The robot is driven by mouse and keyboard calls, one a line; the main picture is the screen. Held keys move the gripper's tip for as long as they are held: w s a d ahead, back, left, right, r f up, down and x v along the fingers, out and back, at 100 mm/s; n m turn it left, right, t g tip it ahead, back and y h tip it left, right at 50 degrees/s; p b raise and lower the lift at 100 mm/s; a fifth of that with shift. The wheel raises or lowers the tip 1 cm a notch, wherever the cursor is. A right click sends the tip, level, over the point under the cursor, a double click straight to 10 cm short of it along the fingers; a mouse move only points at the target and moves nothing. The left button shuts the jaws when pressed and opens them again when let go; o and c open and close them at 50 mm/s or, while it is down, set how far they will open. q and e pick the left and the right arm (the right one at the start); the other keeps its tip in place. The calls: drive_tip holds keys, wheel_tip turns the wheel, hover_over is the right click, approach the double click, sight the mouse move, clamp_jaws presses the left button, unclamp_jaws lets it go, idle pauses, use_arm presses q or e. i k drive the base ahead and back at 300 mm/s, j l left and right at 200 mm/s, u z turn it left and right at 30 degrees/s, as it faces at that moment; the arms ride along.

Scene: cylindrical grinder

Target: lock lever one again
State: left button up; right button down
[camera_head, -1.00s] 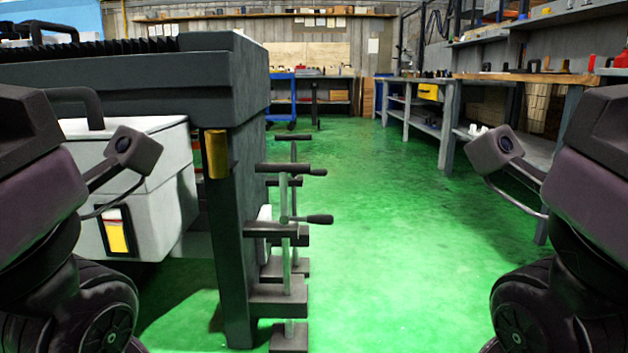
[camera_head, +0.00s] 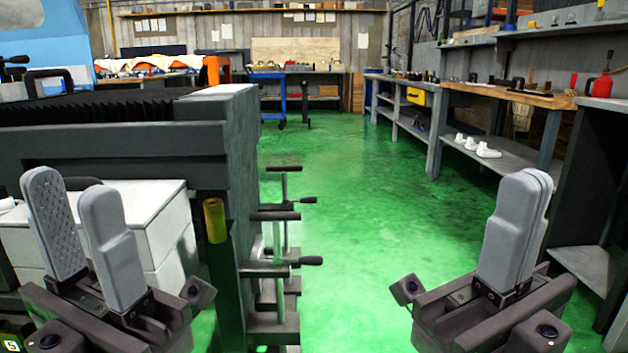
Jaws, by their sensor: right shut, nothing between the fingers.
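Two dark levers with rod handles stand on the right end of the grey grinder (camera_head: 222,140). The nearer lever's handle (camera_head: 310,260) points right, below a dark crossbar (camera_head: 276,216). The farther lever's handle (camera_head: 308,200) also points right, below its own crossbar (camera_head: 285,168). I cannot tell which is lever one or whether either is locked. My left gripper (camera_head: 67,184) is open and empty, fingers up, at the left in front of the grinder. My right gripper (camera_head: 532,178) is shut and empty, fingers up, at the right. Both are apart from the levers.
A yellow cylinder (camera_head: 215,220) is on the grinder's near corner, left of the levers. White cabinets (camera_head: 165,225) stand left of it. Green floor (camera_head: 350,210) is clear right of the levers. A workbench (camera_head: 500,152) with shelves runs along the right.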

sight(285, 202)
drive_tip(key=i+l+u, duration=0.3)
drive_tip(key=i, duration=0.25)
drive_tip(key=i+l+u, duration=0.25)
drive_tip(key=i+l, duration=0.2)
drive_tip(key=i+l+u, duration=0.3)
drive_tip(key=i+l, duration=0.15)
drive_tip(key=l, duration=0.2)
drive_tip(key=i+l+u, duration=0.3)
drive_tip(key=l, duration=0.4)
drive_tip(key=i+j, duration=0.05)
